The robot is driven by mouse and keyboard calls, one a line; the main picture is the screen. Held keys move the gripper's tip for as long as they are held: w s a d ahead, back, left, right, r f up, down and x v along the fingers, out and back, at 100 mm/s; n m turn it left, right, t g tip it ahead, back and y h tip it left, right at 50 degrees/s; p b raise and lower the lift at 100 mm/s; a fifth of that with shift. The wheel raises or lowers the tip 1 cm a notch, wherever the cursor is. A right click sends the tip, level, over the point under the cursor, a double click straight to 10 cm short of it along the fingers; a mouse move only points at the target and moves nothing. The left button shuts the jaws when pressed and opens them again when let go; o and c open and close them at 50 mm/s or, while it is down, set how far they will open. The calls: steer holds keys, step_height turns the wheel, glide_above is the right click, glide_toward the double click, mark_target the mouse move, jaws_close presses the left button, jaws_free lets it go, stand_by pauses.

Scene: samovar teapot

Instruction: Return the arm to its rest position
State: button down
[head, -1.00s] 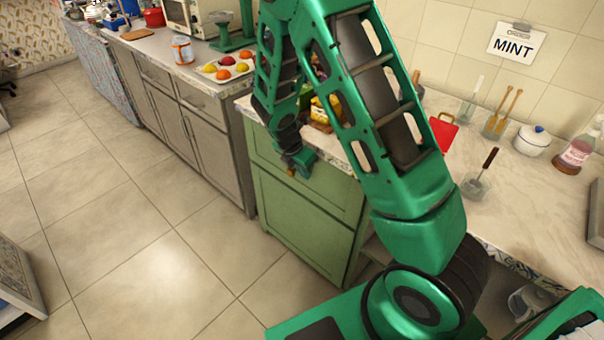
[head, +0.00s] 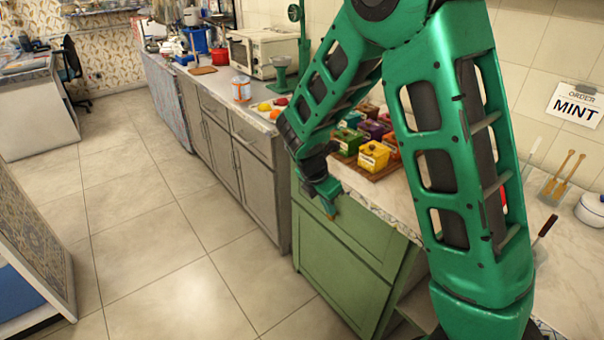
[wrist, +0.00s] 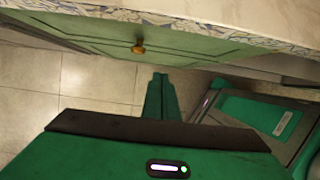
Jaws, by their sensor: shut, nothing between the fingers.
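My green arm (head: 455,150) rises in front of the head camera and bends down to the left. My gripper (head: 330,205) hangs at its end, pointing down, in front of the green cabinet (head: 345,265) just below the counter edge. In the wrist view my gripper (wrist: 160,82) shows as narrow green fingers held together, with nothing between them. The cabinet's round knob (wrist: 138,48) is above the fingers in that view.
The counter edge (head: 385,212) is close to my gripper. Colourful labelled boxes (head: 374,156) stand on a wooden tray behind my forearm. A MINT sign (head: 576,106) hangs on the wall. The tiled floor (head: 165,270) to the left is clear.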

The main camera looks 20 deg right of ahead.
steer(key=s+d+r+m, duration=0.3)
steer(key=d+r+m, duration=0.1)
steer(key=d, duration=0.1)
steer(key=s+d+r+m, duration=0.2)
steer(key=m, duration=0.1)
steer(key=shift+s+d+g, duration=0.3)
steer(key=shift+g, duration=0.1)
steer(key=s+d+r+m+y, duration=0.1)
steer(key=s+d+r+m, duration=0.1)
steer(key=s+m, duration=0.5)
steer(key=s+d+r+m+y, duration=0.1)
steer(key=s+d+r+m, duration=0.2)
steer(key=s+m, duration=0.4)
steer(key=s+d+r+m+y, duration=0.2)
steer(key=s+m, duration=0.6)
steer(key=s, duration=0.4)
step_height(320, 180, up, 3)
steer(key=shift+s+d+f+g, duration=0.15)
steer(key=shift+d+f+g, duration=0.05)
steer(key=shift+d+g, duration=0.25)
